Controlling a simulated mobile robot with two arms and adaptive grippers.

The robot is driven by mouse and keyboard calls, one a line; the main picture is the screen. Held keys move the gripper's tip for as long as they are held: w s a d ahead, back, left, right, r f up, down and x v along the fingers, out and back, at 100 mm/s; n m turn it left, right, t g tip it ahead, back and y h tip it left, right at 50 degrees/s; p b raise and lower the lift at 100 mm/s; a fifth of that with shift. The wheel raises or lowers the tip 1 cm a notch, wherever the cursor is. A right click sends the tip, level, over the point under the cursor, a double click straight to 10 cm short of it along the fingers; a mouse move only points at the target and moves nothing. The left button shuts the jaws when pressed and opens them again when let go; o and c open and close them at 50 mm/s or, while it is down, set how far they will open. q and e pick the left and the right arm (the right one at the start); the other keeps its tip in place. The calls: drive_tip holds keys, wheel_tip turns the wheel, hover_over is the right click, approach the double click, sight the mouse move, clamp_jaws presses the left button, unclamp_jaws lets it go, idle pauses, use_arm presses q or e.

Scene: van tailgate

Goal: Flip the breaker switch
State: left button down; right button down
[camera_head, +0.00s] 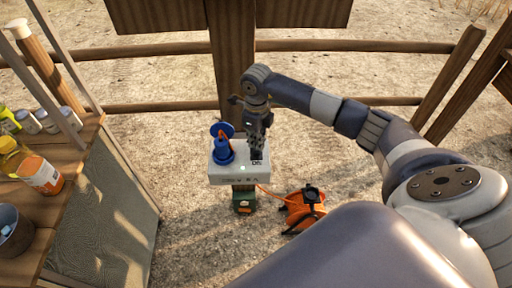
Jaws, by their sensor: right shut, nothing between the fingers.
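A light grey breaker box (228,175) is mounted on a wooden post, with a small green light and dark markings on it. A blue plug with a round blue cap (223,148) stands on its left part. My right gripper (257,156) comes down over the right part of the box, shut and with nothing held. Its fingertips are at or just above a dark spot there; I cannot tell whether they touch. The breaker switch itself is hidden or too small to make out. My left gripper is not in view.
An orange cable reel (304,208) stands on the sandy ground right of the post, its cable running to the box. A small green box (244,202) sits below. A wooden shelf (62,209) with jars and a bucket is at left. Rail fencing (150,105) runs behind.

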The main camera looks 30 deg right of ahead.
sight(256, 151)
drive_tip(key=shift+s+f+b, duration=0.1)
drive_tip(key=shift+f+b, duration=0.8)
drive_tip(key=shift+f, duration=0.15)
idle(0.9)
drive_tip(key=shift+r, duration=0.15)
drive_tip(key=shift+r+p, duration=0.55)
drive_tip(key=shift+p, duration=0.1)
drive_tip(key=shift+r+p, duration=1.75)
drive_tip(key=shift+r, duration=1.1)
drive_tip(key=shift+f, duration=0.1)
